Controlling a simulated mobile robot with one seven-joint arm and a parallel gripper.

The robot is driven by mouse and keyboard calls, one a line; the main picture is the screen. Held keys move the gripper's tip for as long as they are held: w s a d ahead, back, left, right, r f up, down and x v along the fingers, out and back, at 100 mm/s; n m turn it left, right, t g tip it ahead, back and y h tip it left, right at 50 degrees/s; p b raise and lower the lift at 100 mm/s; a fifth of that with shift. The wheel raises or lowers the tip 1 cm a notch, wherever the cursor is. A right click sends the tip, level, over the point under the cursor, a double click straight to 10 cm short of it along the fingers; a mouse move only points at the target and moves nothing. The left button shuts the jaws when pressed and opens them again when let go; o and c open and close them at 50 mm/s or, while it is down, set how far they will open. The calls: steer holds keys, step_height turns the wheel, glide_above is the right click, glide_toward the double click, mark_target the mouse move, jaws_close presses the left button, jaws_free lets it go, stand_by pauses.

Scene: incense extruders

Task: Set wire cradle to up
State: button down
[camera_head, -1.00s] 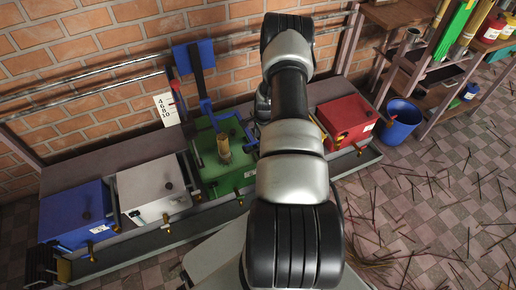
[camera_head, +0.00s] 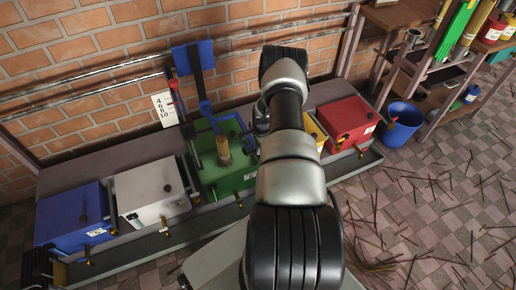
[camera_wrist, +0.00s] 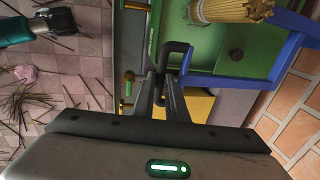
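The green extruder (camera_head: 240,180) stands mid-row with a bundle of tan sticks (camera_head: 223,150) upright on it. The bundle (camera_wrist: 230,10) and a blue frame (camera_wrist: 285,65) also show in the wrist view. A black bent bar (camera_wrist: 175,47) sticks out beside the green extruder's edge; I cannot tell whether it belongs to the wire cradle. My gripper's fingers (camera_wrist: 161,82) are on either side of this bar's lower end. Whether they press on it is unclear. In the head view my arm hides most of the gripper and the spot where it works.
Blue (camera_head: 75,212), white (camera_head: 150,190), yellow (camera_head: 315,130) and red (camera_head: 347,120) boxes stand in the same row. A brick wall with rails is behind. A blue bucket (camera_head: 400,125) and a shelf stand at right. Loose sticks lie on the tiled floor.

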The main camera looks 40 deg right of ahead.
steer(key=shift+r, duration=0.1)
step_height(320, 180, up, 15)
steer(key=p, duration=0.6)
steer(key=shift+f, duration=0.2)
steer(key=c, duration=1.8)
jaws_free()
steer(key=shift+o, duration=0.2)
steer(key=s+r+p, duration=0.3)
steer(key=r, duration=1.4)
steer(key=shift+s+a, duration=0.15)
steer(key=shift+a, duration=0.2)
